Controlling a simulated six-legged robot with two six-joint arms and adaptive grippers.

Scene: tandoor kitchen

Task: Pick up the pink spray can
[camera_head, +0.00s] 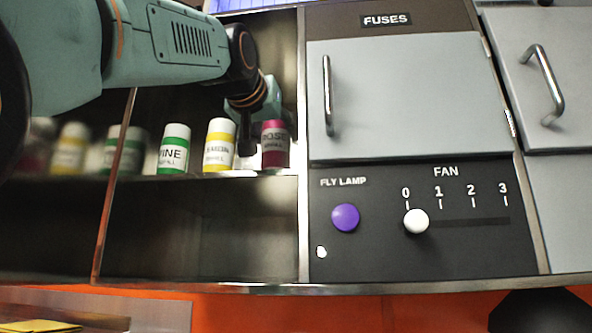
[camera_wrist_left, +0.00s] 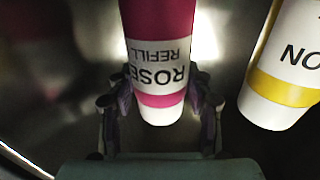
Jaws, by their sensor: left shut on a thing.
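The pink spray can (camera_head: 274,146), labelled "ROSE REFILL", stands at the right end of the cabinet shelf in the head view. In the left wrist view the pink can (camera_wrist_left: 160,48) appears upside down, between the two fingers. My left gripper (camera_head: 262,128) reaches in from the upper left; in the wrist view its fingers (camera_wrist_left: 163,92) are shut on the can from both sides. The can's base is at shelf level in the head view; whether it touches the shelf I cannot tell. My right gripper is not in view.
A yellow-banded can (camera_head: 219,146) stands just left of the pink one, with a green-banded can (camera_head: 174,150) further left. The shelf's metal edge (camera_head: 200,176) runs below them. The cabinet's right wall adjoins the fuse and fan panel (camera_head: 430,245).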

